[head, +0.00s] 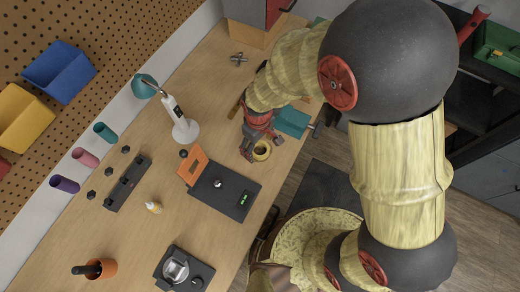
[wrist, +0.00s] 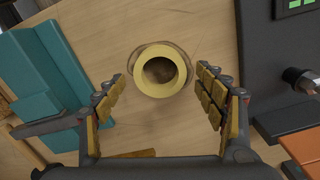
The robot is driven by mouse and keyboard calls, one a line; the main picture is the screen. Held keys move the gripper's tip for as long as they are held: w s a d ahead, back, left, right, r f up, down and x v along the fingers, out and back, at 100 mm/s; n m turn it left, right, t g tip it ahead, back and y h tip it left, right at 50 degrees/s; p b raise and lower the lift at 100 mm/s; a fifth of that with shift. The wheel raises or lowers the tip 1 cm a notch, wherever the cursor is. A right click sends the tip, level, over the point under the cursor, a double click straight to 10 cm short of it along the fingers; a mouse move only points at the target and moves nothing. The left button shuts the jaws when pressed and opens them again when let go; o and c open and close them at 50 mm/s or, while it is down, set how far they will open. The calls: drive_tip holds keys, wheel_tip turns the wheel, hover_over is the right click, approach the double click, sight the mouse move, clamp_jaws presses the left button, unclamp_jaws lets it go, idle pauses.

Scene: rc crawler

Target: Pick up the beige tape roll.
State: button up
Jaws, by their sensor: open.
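The beige tape roll (wrist: 160,52) shows as a yellowish ring with a dark centre hole, in the upper middle of the wrist view. It also shows in the head view (head: 262,150) near the table's right edge, close to my gripper. My gripper (head: 253,150) reaches down beside the roll. In the wrist view my gripper (wrist: 163,88) is open, one padded finger on the left and one on the right. The roll lies between the two fingers' lines, just beyond their tips. Nothing is between the fingers, and I see no contact with the roll.
A teal object (wrist: 45,80) lies close to the left finger. A dark device with a small green display (head: 224,190) and an orange piece (head: 192,165) lie to the other side. A white and teal lamp (head: 184,130) stands behind. The table (head: 228,238) has free wood around the roll.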

drive_tip(key=shift+f, duration=0.15)
drive_tip(key=shift+c, duration=1)
drive_tip(key=c, duration=0.9)
drive_tip(key=shift+c, duration=0.2)
